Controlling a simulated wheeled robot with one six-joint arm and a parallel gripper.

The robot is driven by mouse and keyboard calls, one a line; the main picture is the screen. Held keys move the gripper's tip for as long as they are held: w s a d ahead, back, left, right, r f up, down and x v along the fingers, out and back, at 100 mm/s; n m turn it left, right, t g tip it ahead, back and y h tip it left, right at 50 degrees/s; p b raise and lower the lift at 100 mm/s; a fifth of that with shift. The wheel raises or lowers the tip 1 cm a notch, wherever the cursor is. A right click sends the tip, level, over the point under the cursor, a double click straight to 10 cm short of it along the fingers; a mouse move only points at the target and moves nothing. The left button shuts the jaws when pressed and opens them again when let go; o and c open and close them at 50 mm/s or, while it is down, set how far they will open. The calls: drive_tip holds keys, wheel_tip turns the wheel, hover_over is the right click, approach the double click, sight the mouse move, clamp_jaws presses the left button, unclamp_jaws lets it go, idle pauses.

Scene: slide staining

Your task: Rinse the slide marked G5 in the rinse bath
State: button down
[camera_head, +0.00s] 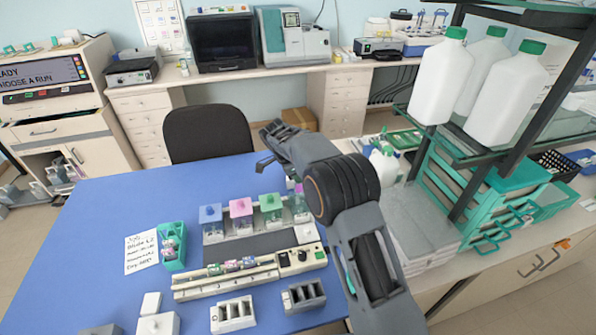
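My gripper (264,148) hangs over the far edge of the blue table, beyond the row of baths. It is seen from behind and above, so its fingers are too small and dark to judge. Several lidded clear baths stand in a row: blue (210,214), pink (241,208) and green (270,201) lids show, and another bath (300,207) is partly behind my arm. I cannot tell which is the rinse bath. Small coloured pieces, possibly slides, lie on a long pale device (200,284). A teal holder (172,260) has pinkish items inside. No G5 mark is readable.
A white slotted rack (232,314) and a grey slotted rack (303,296) stand near the front. A handwritten note (141,252) lies at left. White bottles (437,78) stand on a shelf at right. The table's left side (85,245) is clear.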

sight(299, 193)
drive_tip(key=shift+s+f+b, duration=0.1)
drive_tip(key=shift+f+b, duration=0.65)
drive_tip(key=shift+f, duration=0.7)
drive_tip(key=shift+f+b, duration=2.3)
drive_tip(key=shift+f, duration=0.45)
drive_tip(key=shift+r, duration=0.15)
drive_tip(key=shift+r+p, duration=2.4)
drive_tip(key=shift+r, duration=2.3)
